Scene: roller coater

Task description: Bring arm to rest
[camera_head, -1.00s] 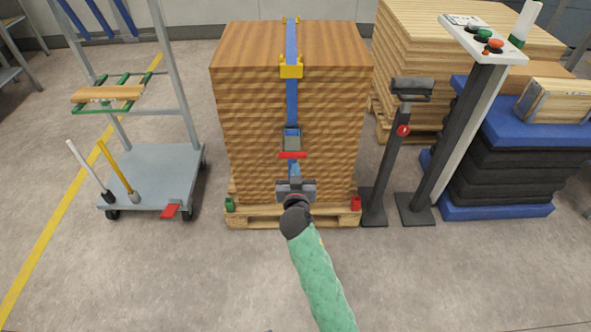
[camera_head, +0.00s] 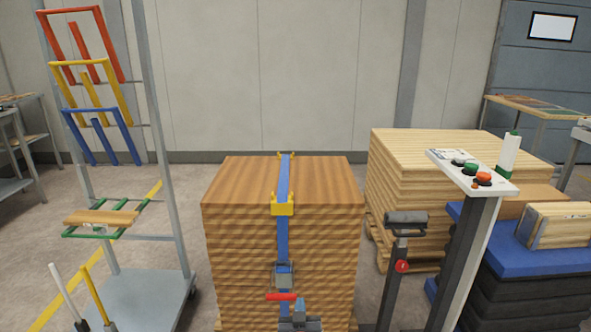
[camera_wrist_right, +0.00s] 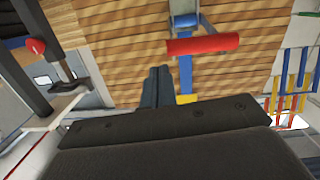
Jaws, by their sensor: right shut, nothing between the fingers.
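My right gripper (camera_head: 299,316) shows at the bottom edge of the head view, in front of the strapped wood stack (camera_head: 240,250). In the right wrist view its fingers (camera_wrist_right: 157,86) are together with nothing between them. The strap's ratchet has a red handle (camera_head: 284,297), just above the gripper in the head view; the handle also shows in the right wrist view (camera_wrist_right: 202,44), apart from the fingers. My left gripper is out of view.
A grey cart with coloured racks (camera_head: 97,110) stands left. A post with a black head (camera_head: 405,220) and a control panel (camera_head: 472,172) stand close on the right. Behind are a pale board stack (camera_head: 440,150) and a blue-topped pile (camera_head: 500,235). Floor is clear between cart and stack.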

